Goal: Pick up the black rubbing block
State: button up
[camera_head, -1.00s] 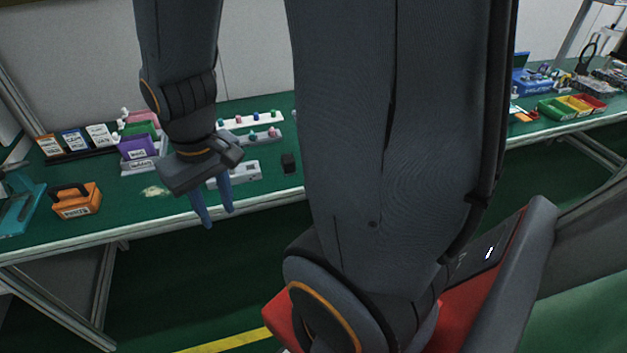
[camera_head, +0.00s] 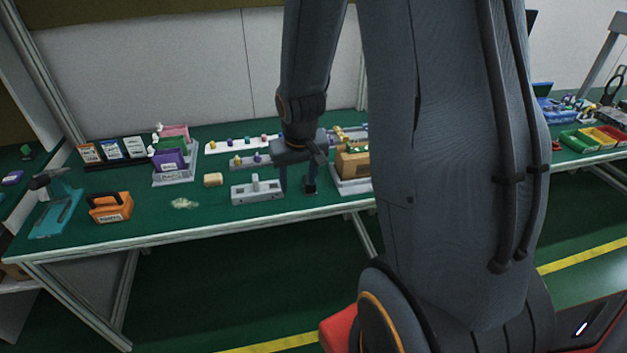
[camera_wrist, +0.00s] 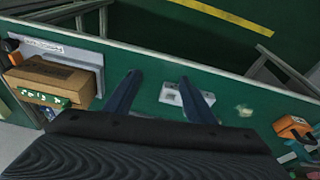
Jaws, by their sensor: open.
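The black rubbing block (camera_head: 310,188) is a small dark piece on the green bench, right of a grey fixture with an upright post (camera_head: 257,191). My gripper (camera_head: 296,187) is open and empty, pointing down over the bench. In the head view its right finger overlaps the block, its left finger is beside the fixture; I cannot tell whether it touches either. In the wrist view my open fingers (camera_wrist: 158,77) show with the grey fixture (camera_wrist: 172,97) by the right one.
A brown box (camera_head: 353,162) on a pale tray stands close right of my gripper. A yellowish block (camera_head: 213,180) and an orange tool (camera_head: 110,207) lie to the left. Rows of coloured knobs (camera_head: 240,144) are behind. The bench's front strip is mostly clear.

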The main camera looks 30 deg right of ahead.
jog(key=shift+m+t, duration=0.7)
jog(key=w+d+f, duration=0.2)
jog(key=w+d+f+p, duration=0.1)
jog(key=w+d+f, duration=0.1)
jog(key=w+d, duration=0.1)
jog(key=w+d+f, duration=0.2)
jog(key=d, duration=0.1)
jog(key=shift+w+d+f, duration=0.1)
jog(key=shift+w, duration=0.2)
jog(key=shift+p+x, duration=0.9)
jog(key=shift+x, duration=1.7)
jog(key=c, duration=1.2)
notch_tip(320, 180, up, 8)
jog(key=shift+f+p, duration=0.1)
jog(key=shift+p, duration=1.15)
jog(key=shift+r+p, duration=1.1)
jog(key=shift+p, duration=0.2)
